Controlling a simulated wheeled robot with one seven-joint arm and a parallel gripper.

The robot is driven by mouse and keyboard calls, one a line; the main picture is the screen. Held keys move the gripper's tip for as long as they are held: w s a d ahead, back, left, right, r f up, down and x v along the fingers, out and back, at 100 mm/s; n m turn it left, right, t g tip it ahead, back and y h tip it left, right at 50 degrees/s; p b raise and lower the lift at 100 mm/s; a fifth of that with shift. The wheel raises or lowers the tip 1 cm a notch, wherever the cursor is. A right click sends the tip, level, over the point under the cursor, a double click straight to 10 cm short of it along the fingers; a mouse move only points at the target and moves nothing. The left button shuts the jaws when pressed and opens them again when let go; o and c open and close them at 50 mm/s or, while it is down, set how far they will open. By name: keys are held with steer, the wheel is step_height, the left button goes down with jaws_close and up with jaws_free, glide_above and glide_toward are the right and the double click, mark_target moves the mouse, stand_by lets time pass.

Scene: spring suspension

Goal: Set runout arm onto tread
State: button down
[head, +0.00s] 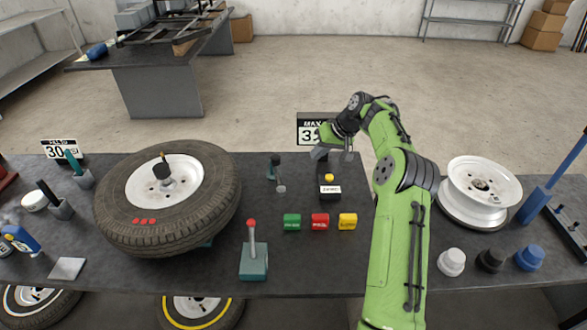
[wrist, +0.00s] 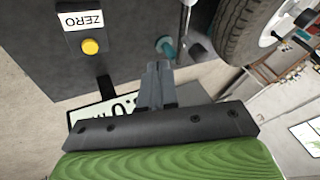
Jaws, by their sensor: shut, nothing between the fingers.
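The wheel's tyre (head: 220,205), with a dark tread, lies tilted on a stand at the left of the bench. It also shows at the upper right of the wrist view (wrist: 238,35). A small teal-handled device with a grey tip (head: 280,188), apparently the runout arm, stands just right of the tread with a visible gap. Its teal part (wrist: 165,47) shows beyond my fingertips in the wrist view. My gripper (wrist: 157,68) is shut and empty, apart from the device.
A ZERO label (head: 330,190) with a yellow button (head: 329,178) sits right of the device. A number display (head: 312,130) stands behind. A red-knobbed lever (head: 252,245) and green, red and yellow blocks (head: 320,222) are in front. A bare rim (head: 480,190) stands right.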

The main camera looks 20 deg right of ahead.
mark_target(276, 167)
steer(key=w+a+f, duration=0.5)
steer(key=a+f, duration=0.2)
steer(key=f, duration=0.2)
steer(key=shift+a+f+b, duration=0.3)
steer(key=shift+a+b, duration=0.1)
steer(key=shift+b, duration=0.05)
steer(key=shift+a, duration=0.15)
